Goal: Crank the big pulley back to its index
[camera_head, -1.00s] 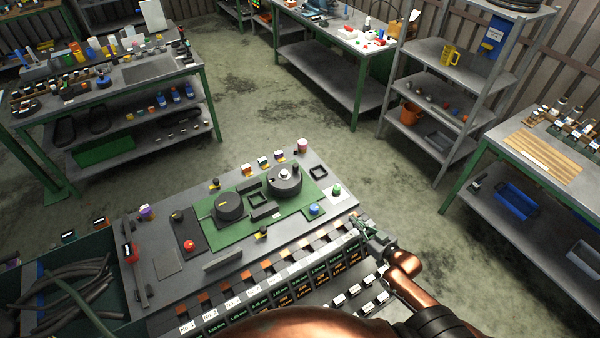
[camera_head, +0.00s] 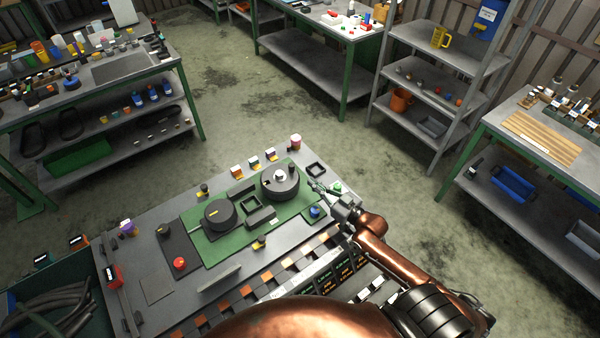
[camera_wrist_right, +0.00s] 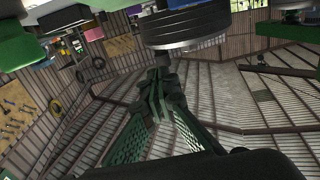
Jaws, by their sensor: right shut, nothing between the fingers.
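Two dark round pulleys sit on the green plate (camera_head: 203,252) of the bench in the head view. The larger pulley (camera_head: 283,190), at the right, has a pale hub on top. The smaller pulley (camera_head: 219,215), at the left, carries a yellow mark. My right gripper (camera_head: 316,187) is shut and empty, just right of the larger pulley and apart from it. In the right wrist view its closed fingers (camera_wrist_right: 160,78) point toward a dark grooved wheel (camera_wrist_right: 185,30), seemingly the larger pulley, with a gap between. My left gripper is out of view.
A blue knob (camera_head: 315,211) and a green button (camera_head: 337,187) sit close to my right gripper. A red button (camera_head: 180,263) is at the plate's left. Small coloured blocks (camera_head: 254,162) line the back edge. A bin of hoses (camera_head: 50,310) stands at the left.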

